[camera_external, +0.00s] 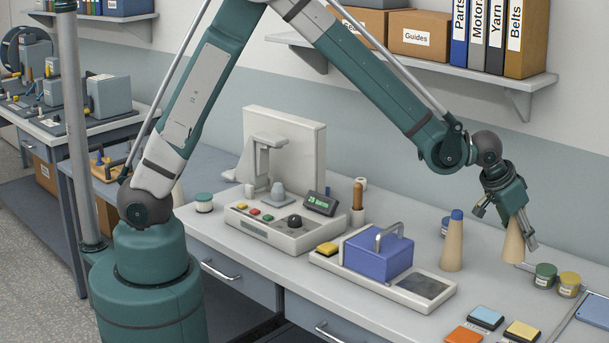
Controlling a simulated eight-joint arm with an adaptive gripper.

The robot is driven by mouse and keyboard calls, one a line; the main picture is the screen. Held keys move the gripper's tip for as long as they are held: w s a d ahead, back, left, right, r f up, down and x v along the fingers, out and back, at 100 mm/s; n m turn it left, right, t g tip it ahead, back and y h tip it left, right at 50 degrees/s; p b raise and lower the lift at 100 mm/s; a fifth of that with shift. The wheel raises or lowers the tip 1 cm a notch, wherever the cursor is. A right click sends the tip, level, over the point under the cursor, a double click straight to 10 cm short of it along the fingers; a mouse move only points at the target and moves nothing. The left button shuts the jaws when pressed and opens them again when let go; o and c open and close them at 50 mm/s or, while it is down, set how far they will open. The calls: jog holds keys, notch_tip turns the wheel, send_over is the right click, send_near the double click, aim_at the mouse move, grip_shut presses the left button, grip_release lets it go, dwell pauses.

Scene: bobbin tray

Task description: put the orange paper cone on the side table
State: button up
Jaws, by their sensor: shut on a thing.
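My gripper (517,226) is at the right of the bench, pointing down and shut on a tan paper cone (513,245). The cone stands upright between the fingers. Its tip is hidden by the gripper, so its tip colour does not show. I cannot tell whether its base touches the bench. A second tan cone with a blue tip (453,245) stands to the left of it. A table with grey machines (62,128) stands at the far left; it may be the side table. No plainly orange cone shows.
Left of the cones are a tray (430,303) with a blue handled block (378,254) and a control console (290,235). Green and yellow-lidded jars (557,280) stand close right of my gripper. Coloured pads (487,316) lie in front. A shelf (510,88) hangs above.

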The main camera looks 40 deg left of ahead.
jog(key=w+a+f+n+y, duration=0.1)
jog(key=w+a+n, duration=0.1)
jog(key=w+a, duration=0.65)
jog(key=w+a+n+y+b, duration=0.1)
jog(key=w+a, duration=0.3)
jog(key=a, duration=0.9)
jog(key=w+a+f+n+y, duration=0.1)
jog(key=w+a+n, duration=0.1)
jog(key=w+a, duration=0.65)
jog(key=w+a+f+n+y+b, duration=0.1)
jog(key=w+a+n, duration=0.1)
jog(key=a, duration=1.7)
jog(key=w+a+n+y, duration=0.1)
jog(key=w+a+n, duration=0.15)
jog(key=a, duration=1.55)
jog(key=s+a+f+n+g+y+b, duration=0.1)
jog(key=s+a+n, duration=0.3)
jog(key=a, duration=1.3)
jog(key=s+a+f+n+y, duration=0.15)
jog(key=s+a, duration=0.35)
jog(key=a, duration=1.3)
jog(key=s+a+f+n+g+y+b, duration=0.1)
jog(key=s+a+n, duration=0.1)
jog(key=s+a, duration=0.8)
jog(key=s+a+f+n+g+y+b, duration=0.1)
jog(key=s+a+n, duration=0.1)
jog(key=s+a, duration=0.9)
jog(key=a, duration=0.7)
jog(key=shift+a, duration=0.1)
